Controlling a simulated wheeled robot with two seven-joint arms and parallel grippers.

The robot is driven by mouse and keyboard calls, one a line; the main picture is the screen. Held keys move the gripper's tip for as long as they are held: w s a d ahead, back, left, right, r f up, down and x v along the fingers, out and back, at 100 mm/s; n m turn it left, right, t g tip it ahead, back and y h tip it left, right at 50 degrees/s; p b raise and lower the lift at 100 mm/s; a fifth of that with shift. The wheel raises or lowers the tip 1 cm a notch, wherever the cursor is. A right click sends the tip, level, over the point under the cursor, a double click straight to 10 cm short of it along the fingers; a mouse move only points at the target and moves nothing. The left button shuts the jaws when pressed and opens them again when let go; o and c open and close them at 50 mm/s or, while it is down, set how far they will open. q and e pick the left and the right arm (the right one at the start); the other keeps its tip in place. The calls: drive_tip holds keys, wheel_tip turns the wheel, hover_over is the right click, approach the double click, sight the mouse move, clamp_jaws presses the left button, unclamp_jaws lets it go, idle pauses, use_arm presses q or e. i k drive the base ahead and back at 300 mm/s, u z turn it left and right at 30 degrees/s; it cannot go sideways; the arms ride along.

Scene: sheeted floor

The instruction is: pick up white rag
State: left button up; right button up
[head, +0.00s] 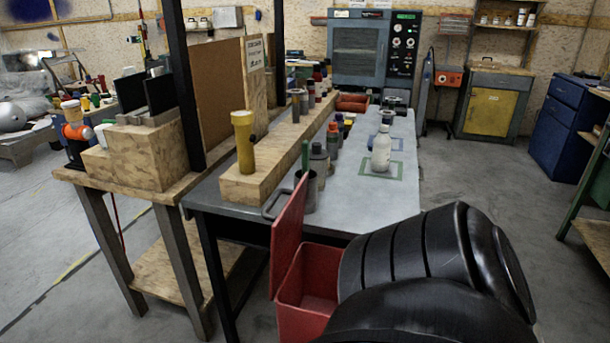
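I cannot make out a white rag anywhere in the head view. A white bottle (381,152) stands upright on the grey worktable (345,205), inside a green marked square. A red bin (305,290) stands on the floor at the near end of the table, with its red lid (289,235) raised. I see no rag in the visible part of the bin; its right side is hidden behind my black arm. Neither gripper shows in this view.
A wooden ledge (262,172) with a yellow flashlight (243,140) and several bottles runs along the table's left side. A wooden workbench (90,182) adjoins it. A blue cabinet (560,125) and a yellow-doored cabinet (490,105) stand behind. Floor right of the table is clear.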

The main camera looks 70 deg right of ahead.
sight(349, 116)
drive_tip(key=i, duration=1.35)
drive_tip(key=z, duration=3.4)
drive_tip(key=i, duration=0.5)
drive_tip(key=u, duration=0.1)
